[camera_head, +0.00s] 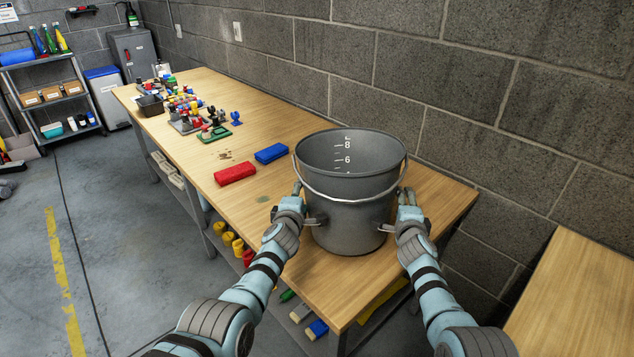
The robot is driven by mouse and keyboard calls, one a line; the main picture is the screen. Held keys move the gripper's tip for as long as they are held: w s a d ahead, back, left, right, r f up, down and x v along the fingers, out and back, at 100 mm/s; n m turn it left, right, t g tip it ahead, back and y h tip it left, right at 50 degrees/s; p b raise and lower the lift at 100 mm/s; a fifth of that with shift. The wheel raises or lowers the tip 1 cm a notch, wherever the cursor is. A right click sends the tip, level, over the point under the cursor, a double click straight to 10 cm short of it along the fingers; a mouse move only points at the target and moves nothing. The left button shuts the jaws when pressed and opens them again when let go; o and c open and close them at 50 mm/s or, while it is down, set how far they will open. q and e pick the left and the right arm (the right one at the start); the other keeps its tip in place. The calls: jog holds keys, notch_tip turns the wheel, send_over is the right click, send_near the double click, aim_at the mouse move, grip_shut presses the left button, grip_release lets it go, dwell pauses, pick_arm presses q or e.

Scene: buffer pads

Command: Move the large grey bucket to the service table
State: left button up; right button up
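The large grey bucket (345,215) stands upright on the near end of the long wooden table (330,285). White measuring marks show inside it, and its wire handle hangs down across its front. My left gripper (307,205) is at the bucket's left side with its fingers spread, close to or touching the wall. My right gripper (396,212) is at the right side, also with its fingers spread. Contact is hard to tell on both sides. A second wooden table top (585,300) shows at the lower right; nothing marks which table is the service table.
A red block (235,174) and a blue block (271,153) lie behind the bucket to the left. Several small parts and a green-based fixture (214,134) stand farther back. A block wall (480,110) runs along the table's right edge. Grey floor is open at left.

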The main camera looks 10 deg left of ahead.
pick_arm(q)
jog(key=shift+s+a+r, duration=0.1)
jog(key=shift+a+r, duration=0.45)
jog(key=shift+a, duration=0.15)
jog(key=o, duration=0.3)
jog(key=shift+a, duration=0.15)
jog(key=shift+o, duration=0.9)
jog(key=shift+a+f, duration=0.1)
pick_arm(e)
jog(key=shift+d+r, duration=0.25)
jog(key=shift+d, duration=0.25)
jog(key=shift+d+r, duration=0.2)
jog(key=shift+d, duration=0.25)
jog(key=o, duration=0.5)
jog(key=shift+s, duration=0.1)
